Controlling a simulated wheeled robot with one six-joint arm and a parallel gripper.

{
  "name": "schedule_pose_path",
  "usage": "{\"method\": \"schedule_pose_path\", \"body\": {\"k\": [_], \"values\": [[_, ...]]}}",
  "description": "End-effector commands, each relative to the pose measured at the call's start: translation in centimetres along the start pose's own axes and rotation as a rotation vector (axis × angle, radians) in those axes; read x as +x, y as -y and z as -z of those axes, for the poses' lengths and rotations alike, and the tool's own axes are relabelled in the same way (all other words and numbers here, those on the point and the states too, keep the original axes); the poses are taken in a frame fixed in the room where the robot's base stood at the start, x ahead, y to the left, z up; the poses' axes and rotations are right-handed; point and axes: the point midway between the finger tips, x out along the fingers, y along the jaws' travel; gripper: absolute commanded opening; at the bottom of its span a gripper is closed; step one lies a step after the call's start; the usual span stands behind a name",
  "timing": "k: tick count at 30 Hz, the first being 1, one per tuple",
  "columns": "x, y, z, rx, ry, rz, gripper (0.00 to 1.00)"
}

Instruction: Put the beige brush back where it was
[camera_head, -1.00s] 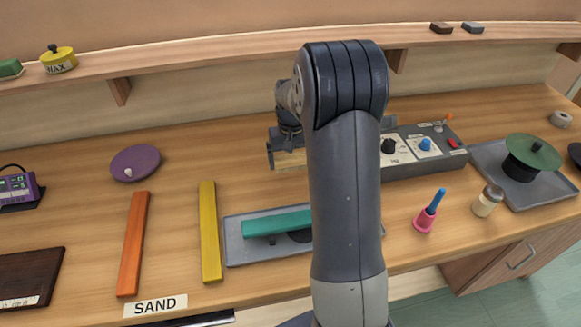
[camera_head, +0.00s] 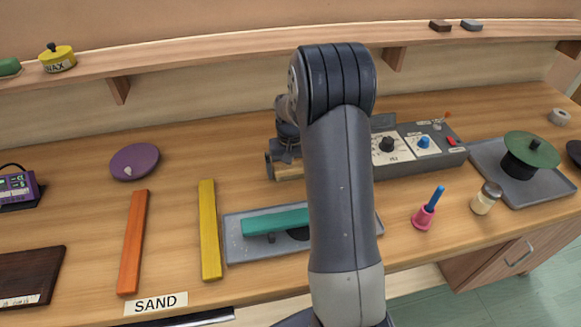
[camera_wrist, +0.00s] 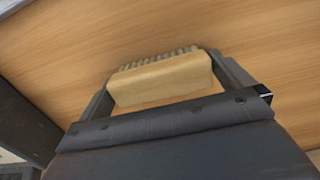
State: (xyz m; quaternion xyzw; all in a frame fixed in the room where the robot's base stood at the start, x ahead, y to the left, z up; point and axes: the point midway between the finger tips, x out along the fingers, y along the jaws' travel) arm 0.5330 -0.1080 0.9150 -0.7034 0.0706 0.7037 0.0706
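The beige brush (camera_wrist: 162,82) is held between the two fingers of my gripper (camera_wrist: 165,78) in the wrist view, with its bristles along the edge facing away from my wrist. In the head view the brush (camera_head: 290,173) shows as a small beige block under my gripper (camera_head: 284,162), behind the grey tray. My arm covers the area just to the right of it. I cannot tell from these views whether the brush touches the table.
A grey tray (camera_head: 233,243) with a teal bar (camera_head: 272,222) lies in front of my gripper. A grey control box (camera_head: 420,168) stands to the right. Yellow (camera_head: 209,232) and orange (camera_head: 133,243) bars lie to the left. Bare wood lies left of the gripper.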

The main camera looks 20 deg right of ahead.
Motion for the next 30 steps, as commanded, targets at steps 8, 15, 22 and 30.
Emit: {"method": "schedule_pose_path", "body": {"k": [8, 15, 22, 30], "values": [[-1.8, 0.0, 0.1, 0.000, -0.005, 0.000, 1.00], [-7.0, 0.0, 0.1, 0.000, -0.006, 0.000, 1.00], [-11.0, 0.0, 0.1, 0.000, -0.003, 0.000, 1.00], [-12.3, 0.0, 0.0, 0.000, 0.001, 0.000, 1.00]]}}
